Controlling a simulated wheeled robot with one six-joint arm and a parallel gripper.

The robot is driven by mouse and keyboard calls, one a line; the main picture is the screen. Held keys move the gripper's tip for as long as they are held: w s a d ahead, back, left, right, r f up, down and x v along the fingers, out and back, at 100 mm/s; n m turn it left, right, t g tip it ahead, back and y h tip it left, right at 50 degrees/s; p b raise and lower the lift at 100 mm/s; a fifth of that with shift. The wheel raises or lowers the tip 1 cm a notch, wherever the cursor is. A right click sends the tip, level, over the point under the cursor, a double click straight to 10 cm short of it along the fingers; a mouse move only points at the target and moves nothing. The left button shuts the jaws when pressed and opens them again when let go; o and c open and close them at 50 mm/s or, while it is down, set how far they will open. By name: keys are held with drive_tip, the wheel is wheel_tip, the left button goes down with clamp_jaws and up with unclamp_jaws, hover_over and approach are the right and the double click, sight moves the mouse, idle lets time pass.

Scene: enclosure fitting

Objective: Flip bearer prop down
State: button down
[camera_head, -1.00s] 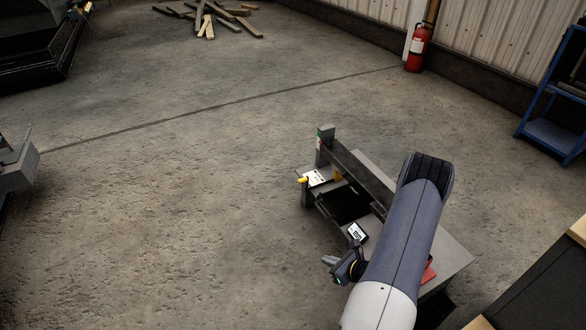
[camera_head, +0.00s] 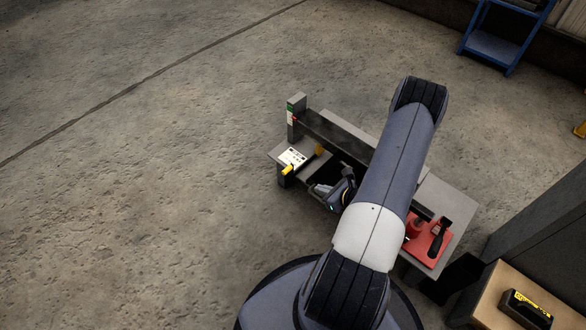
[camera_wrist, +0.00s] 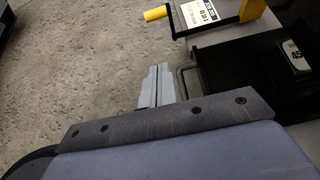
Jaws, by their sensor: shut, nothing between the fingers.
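The grey bench fixture (camera_head: 452,200) has a long upright rail and a dark opening. At its left end are a yellow-ended handle (camera_head: 288,169), a white label plate (camera_head: 293,158) and a yellow tab (camera_head: 319,150). I cannot tell for sure which part is the bearer prop. In the wrist view the yellow handle (camera_wrist: 157,13) sticks out left of the label plate (camera_wrist: 203,14), with the yellow tab (camera_wrist: 251,9) to its right. My gripper (camera_head: 316,189) is shut and empty near the opening's front edge. Its fingers (camera_wrist: 155,84) show below the handle, apart from it, beside a dark bracket (camera_wrist: 183,80).
A red piece with a black handle (camera_head: 428,240) sits on the fixture's right end. A box marked 45 (camera_wrist: 295,56) lies by the opening. A wooden-topped cabinet (camera_head: 490,300) stands at lower right, a blue rack (camera_head: 490,45) behind. Floor to the left is clear.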

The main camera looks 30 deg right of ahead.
drive_tip(key=shift+f, duration=0.1)
idle(0.3)
drive_tip(key=w+r+b+x, duration=0.1)
drive_tip(key=r+b+x, duration=0.1)
drive_tip(key=x, duration=1)
drive_tip(key=shift+w+a+b, duration=0.4)
drive_tip(key=shift+w+b, duration=0.1)
drive_tip(key=shift+b, duration=0.05)
drive_tip(key=shift+r, duration=0.15)
